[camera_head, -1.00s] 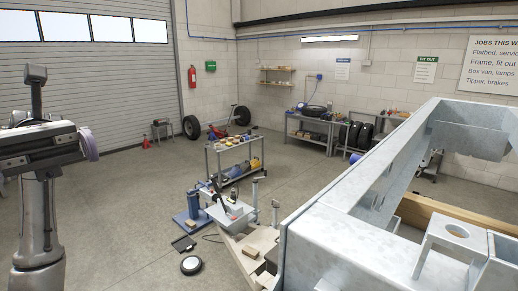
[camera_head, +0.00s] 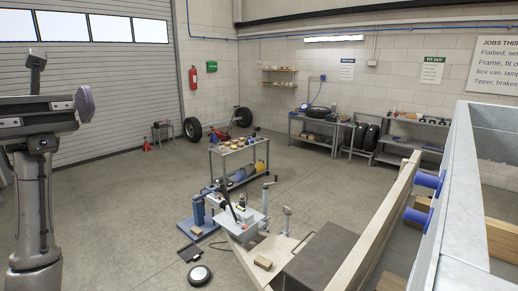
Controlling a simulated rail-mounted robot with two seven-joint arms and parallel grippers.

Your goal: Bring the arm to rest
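A grey arm (camera_head: 36,200), which I take to be my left arm, stands at the left edge of the view. Its upright part meets a dark level part with a pale purple disc (camera_head: 86,103) at its right end. No fingers can be made out on it, and the arm runs out of the picture on the left. My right arm and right gripper are not in view. The arm stands apart from the trailer frame (camera_head: 455,200), a pale metal beam structure at the right.
Blue cylinders (camera_head: 428,180) sit between the frame and a wooden beam (camera_head: 380,225). A workstation with a grey box (camera_head: 240,224) stands at the centre. Behind it is a cart (camera_head: 238,155). Shelves (camera_head: 412,138) line the back wall. The floor (camera_head: 120,220) beside my arm is clear.

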